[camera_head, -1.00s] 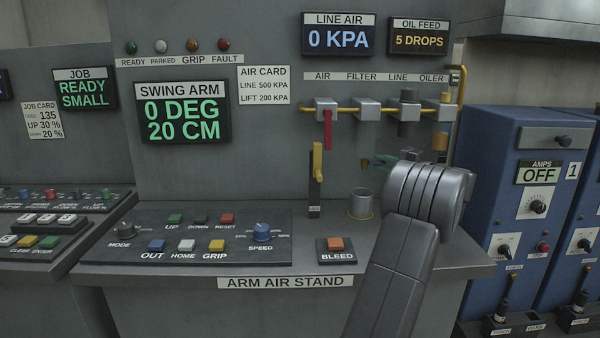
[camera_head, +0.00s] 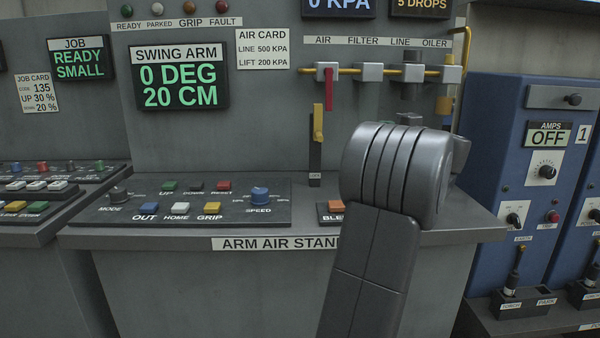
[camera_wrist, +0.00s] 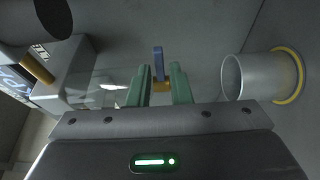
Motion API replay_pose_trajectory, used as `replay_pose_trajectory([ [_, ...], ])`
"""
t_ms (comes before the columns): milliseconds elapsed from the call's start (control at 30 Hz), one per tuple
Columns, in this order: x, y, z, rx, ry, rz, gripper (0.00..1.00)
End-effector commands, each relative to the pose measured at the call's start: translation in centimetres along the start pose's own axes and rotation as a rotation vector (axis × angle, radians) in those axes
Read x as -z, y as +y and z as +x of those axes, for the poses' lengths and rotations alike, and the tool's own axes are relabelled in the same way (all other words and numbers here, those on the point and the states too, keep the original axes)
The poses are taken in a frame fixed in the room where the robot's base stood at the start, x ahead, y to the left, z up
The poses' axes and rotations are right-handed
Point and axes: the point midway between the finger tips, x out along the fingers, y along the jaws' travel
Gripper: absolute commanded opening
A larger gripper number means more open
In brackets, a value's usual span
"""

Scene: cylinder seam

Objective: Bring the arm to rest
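My arm (camera_head: 385,190) stands bent up in front of the stand in the head view, its rounded grey joint covering part of the panel. My gripper is hidden behind it there. In the wrist view my gripper (camera_wrist: 160,88) has two green fingers with a gap between them, so it is open. A small blue and yellow part (camera_wrist: 159,68) shows in line with that gap; I cannot tell how far beyond the fingertips it lies. A clear cup (camera_wrist: 245,77) with a yellow ring is to the right of the fingers, apart from them.
The arm air stand (camera_head: 200,270) fills the middle, with its button panel (camera_head: 190,203) and a partly covered bleed button (camera_head: 330,207). A red lever (camera_head: 329,90) and a yellow-handled lever (camera_head: 318,125) stick out left of my arm. Blue cabinets (camera_head: 500,160) stand on the right.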

Motion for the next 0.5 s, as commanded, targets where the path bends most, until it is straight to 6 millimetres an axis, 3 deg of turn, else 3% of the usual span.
replay_pose_trajectory([
  [500, 1.11, -0.53, -0.49, 0.000, -0.188, -0.001, 0.18],
])
